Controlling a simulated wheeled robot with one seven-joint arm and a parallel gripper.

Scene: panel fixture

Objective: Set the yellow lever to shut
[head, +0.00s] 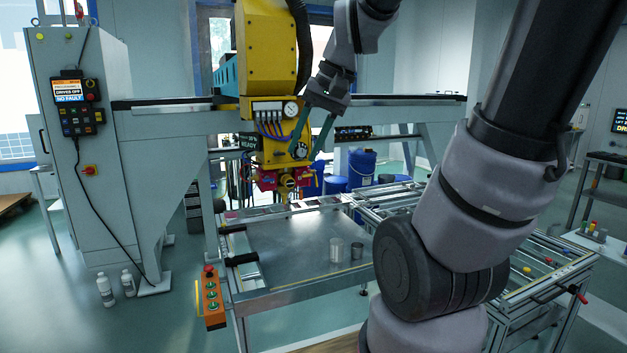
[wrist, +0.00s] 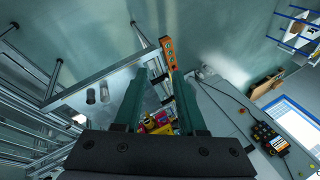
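My gripper (head: 308,148) is open, its two green fingers apart with nothing visible between the tips. It hangs in front of the yellow machine head (head: 265,45), beside its lower yellow block with a round knob (head: 300,150). Under that block are red parts (head: 267,180) and a small brass-yellow fitting (head: 287,183). I cannot tell which small yellow piece is the lever, or its setting. In the wrist view the open fingers (wrist: 160,76) point downward past red and yellow parts (wrist: 156,123), which are partly hidden by the gripper body.
A gantry beam (head: 175,102) runs behind my arm. Below is a metal table (head: 290,245) with two cups (head: 337,250). An orange button box (head: 211,298) hangs at its left corner. A grey cabinet (head: 75,170) stands left; blue drums (head: 361,167) stand behind.

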